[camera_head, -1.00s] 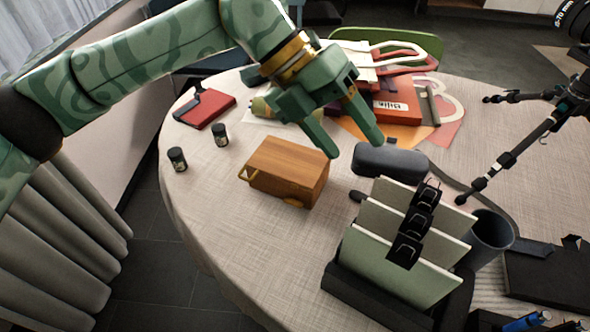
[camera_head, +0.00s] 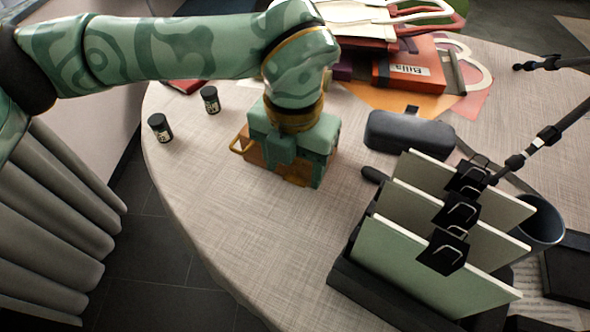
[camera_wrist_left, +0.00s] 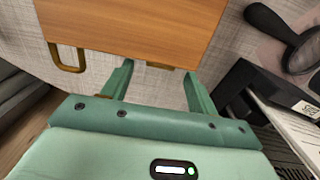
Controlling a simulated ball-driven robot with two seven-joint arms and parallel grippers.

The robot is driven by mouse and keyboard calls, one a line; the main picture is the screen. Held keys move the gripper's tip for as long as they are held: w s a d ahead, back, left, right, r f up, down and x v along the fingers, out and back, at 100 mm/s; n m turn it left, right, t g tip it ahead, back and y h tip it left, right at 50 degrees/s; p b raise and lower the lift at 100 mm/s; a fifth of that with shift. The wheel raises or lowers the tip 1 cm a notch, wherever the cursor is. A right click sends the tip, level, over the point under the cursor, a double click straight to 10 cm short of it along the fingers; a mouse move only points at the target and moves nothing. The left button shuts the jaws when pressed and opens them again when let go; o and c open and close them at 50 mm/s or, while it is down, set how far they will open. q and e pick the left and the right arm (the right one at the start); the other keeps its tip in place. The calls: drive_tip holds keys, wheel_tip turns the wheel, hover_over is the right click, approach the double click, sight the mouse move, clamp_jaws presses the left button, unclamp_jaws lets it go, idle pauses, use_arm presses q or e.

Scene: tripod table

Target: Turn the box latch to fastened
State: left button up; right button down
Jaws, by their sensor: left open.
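The wooden box (camera_head: 256,157) stands on the table and is mostly hidden behind my left gripper in the head view. Its plain wooden top (camera_wrist_left: 135,25) fills the upper part of the left wrist view. A small brass piece, seemingly the latch (camera_wrist_left: 160,65), shows at the box's near edge; its turn position is hard to tell. A brass loop handle (camera_head: 238,145) sticks out at the box's left end; it also shows in the wrist view (camera_wrist_left: 68,58). My left gripper (camera_wrist_left: 159,72) is open, fingers either side of the brass piece; contact is unclear.
Two dark jars (camera_head: 160,128) (camera_head: 210,100) stand left of the box. A dark case (camera_head: 408,134) lies to its right. A file rack with green folders (camera_head: 420,262) stands at the front right. The cloth in front of the box (camera_head: 240,225) is clear.

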use_arm(q)
drive_tip(key=shift+f, duration=0.85)
use_arm(e)
drive_tip(key=shift+w+a+r, duration=0.1)
drive_tip(key=shift+w+a, duration=0.05)
drive_tip(key=shift+w, duration=0.65)
drive_tip(key=shift+w+a+r, duration=0.1)
drive_tip(key=shift+w, duration=0.7)
